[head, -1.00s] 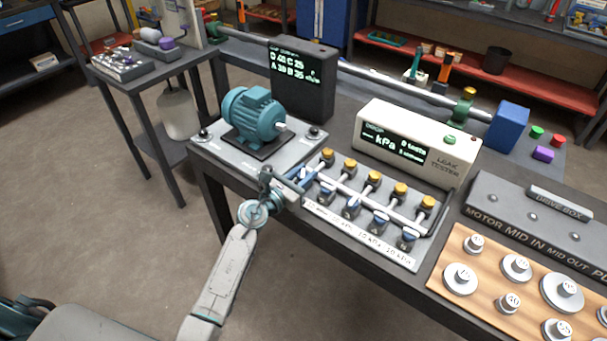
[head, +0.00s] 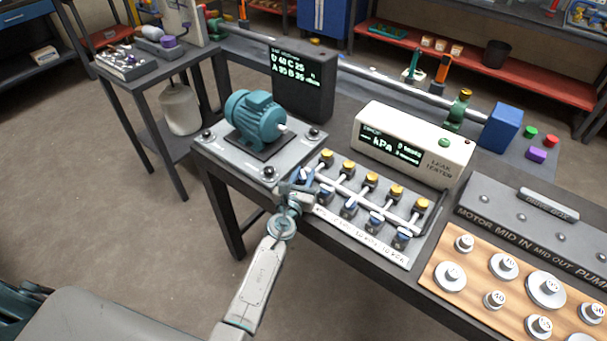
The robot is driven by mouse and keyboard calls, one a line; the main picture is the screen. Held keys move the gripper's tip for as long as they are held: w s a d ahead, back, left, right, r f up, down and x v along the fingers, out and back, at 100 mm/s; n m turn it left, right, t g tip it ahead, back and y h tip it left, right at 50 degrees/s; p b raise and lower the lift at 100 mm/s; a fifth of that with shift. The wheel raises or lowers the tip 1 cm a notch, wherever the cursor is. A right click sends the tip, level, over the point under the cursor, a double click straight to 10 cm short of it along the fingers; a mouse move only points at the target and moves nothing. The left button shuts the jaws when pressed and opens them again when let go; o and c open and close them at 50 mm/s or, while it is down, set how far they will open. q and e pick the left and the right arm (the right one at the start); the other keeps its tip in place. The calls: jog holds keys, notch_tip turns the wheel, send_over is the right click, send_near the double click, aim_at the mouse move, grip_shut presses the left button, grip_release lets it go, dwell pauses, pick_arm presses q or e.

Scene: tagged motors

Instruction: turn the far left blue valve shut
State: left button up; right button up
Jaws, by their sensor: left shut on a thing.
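A row of blue valves runs along the front of the manifold (head: 363,197), each below a yellow-capped fitting. The far left blue valve (head: 305,174) is at the manifold's left end, mostly hidden by my left gripper (head: 301,181). My left gripper is shut on that valve, its arm coming up from the bottom. How far the handle is turned is hidden. The other blue valves (head: 349,208) stand to the right, clear of the gripper. My right gripper is not in view.
A teal motor (head: 255,118) on a grey plate stands just left of the manifold. A cream leak tester (head: 412,145) stands behind it, and a dark display box (head: 304,82) behind the motor. A wooden board with round weights (head: 546,288) lies at the right.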

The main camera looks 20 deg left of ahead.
pick_arm(q)
jog(key=o, duration=1)
jog(key=shift+c, duration=0.2)
jog(key=shift+s+f, duration=0.1)
jog(key=shift+s, duration=0.4)
jog(key=s, duration=0.9)
jog(key=shift+s, duration=0.4)
jog(key=shift+b, duration=0.3)
jog(key=shift+c, duration=0.2)
